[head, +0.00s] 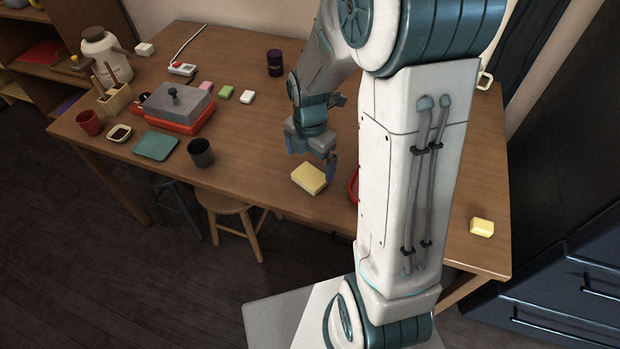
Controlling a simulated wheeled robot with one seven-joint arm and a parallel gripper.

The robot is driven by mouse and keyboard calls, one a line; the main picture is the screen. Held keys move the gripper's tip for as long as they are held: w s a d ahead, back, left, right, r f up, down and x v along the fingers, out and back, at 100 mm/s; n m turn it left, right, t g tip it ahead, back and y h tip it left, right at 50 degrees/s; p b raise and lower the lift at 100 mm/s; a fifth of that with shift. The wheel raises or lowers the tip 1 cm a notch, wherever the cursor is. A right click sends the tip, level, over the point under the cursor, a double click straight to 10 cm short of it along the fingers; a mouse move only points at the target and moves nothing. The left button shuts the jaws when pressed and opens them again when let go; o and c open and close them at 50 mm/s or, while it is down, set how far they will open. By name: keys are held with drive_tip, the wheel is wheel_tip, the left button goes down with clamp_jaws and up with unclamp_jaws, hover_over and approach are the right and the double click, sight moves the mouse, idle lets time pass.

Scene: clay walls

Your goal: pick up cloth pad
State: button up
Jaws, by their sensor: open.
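A pale yellow, thick rectangular pad (309,179) lies flat on the table near its front edge; it may be the cloth pad, but its material is too small to tell. My gripper (314,160) points down just above and behind this yellow pad, with its jaws open and empty. One blue fingertip shows close to the pad's right end; I cannot tell whether it touches. A flat teal square (155,146) with rounded corners lies farther left on the table, away from my gripper.
A dark cup (201,152), a red-based box with a grey lid (176,106) and small blocks stand to the left. A red item (353,186) is partly hidden behind my arm. Another yellow block (482,227) lies at right. Stools stand below the front edge.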

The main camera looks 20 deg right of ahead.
sight(310, 175)
wheel_tip(310, 175, down, 6)
drive_tip(key=shift+r, duration=0.1)
idle(0.4)
drive_tip(key=c, duration=1.1)
